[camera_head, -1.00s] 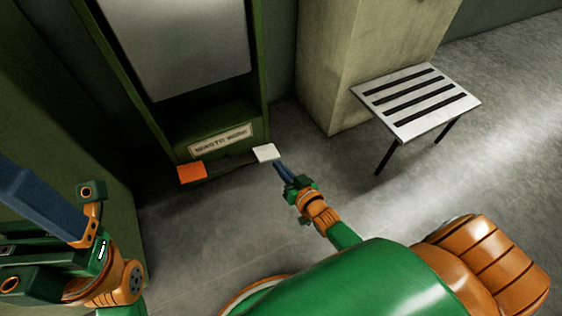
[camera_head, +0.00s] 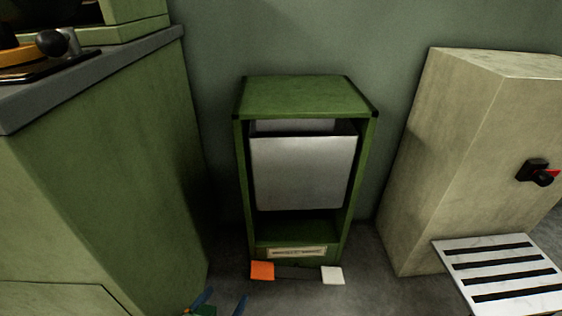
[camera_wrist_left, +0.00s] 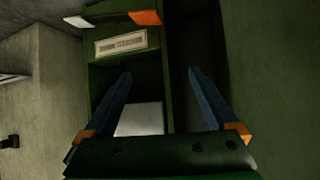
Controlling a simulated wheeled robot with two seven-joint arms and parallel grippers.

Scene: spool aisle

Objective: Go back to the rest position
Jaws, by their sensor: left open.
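My left gripper (camera_head: 224,298) shows at the bottom edge of the head view, only its blue fingers and a bit of green in sight. In the left wrist view its two fingers (camera_wrist_left: 160,75) stand apart with nothing between them. They point toward a green cabinet (camera_head: 306,98), in front of and below which the gripper sits. My right gripper is not in view.
The cabinet holds a grey metal panel (camera_head: 302,172). An orange pad (camera_head: 262,271) and a white pad (camera_head: 332,275) are at its foot. A beige box (camera_head: 445,160) and slatted stool (camera_head: 495,262) stand right. A green counter (camera_head: 110,160) stands left.

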